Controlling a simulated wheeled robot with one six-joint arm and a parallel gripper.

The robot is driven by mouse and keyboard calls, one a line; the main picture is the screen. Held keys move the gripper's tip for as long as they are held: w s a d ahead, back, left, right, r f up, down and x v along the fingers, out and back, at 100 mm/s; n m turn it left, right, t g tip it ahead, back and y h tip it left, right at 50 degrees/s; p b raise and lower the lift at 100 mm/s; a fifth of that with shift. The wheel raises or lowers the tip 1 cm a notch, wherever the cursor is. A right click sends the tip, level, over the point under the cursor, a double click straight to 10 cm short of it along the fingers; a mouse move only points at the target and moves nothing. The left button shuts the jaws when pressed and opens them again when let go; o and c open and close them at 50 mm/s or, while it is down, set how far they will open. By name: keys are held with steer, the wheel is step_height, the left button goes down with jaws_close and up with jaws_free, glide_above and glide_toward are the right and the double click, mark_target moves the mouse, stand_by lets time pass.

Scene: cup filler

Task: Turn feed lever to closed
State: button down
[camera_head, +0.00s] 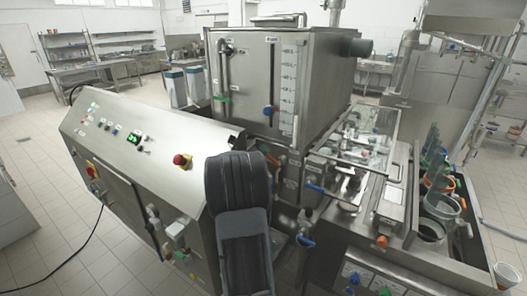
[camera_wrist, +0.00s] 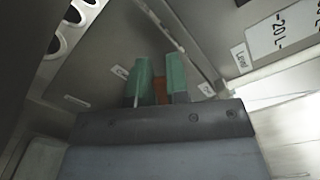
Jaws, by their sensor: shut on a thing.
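In the wrist view my gripper (camera_wrist: 160,74) shows two green fingers. They are closed on a narrow orange-brown handle (camera_wrist: 160,92), which appears to be the feed lever. The handle sits close to a metal panel, between two small white labels too small to read surely. The fingers hide most of the handle, so its exact angle cannot be told. In the head view my dark arm reaches up to the front of the machine below the steel tank (camera_head: 272,85), and hides my gripper. An orange-red bit (camera_head: 273,161) shows just right of the arm; I cannot tell whether it is the same handle.
A sloped control cabinet (camera_head: 130,155) with a red stop knob (camera_head: 182,160) stands left of my arm. Blue-handled valves (camera_head: 316,187) and pipework lie close on the right. A white level scale (camera_wrist: 280,32) is at the upper right in the wrist view. Cups (camera_head: 441,206) stand far right.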

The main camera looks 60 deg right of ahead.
steer(key=c, duration=1.1)
jaws_free()
steer(key=a+b, duration=0.3)
steer(key=a, duration=1)
steer(key=shift+a, duration=0.4)
steer(key=shift+c, duration=0.3)
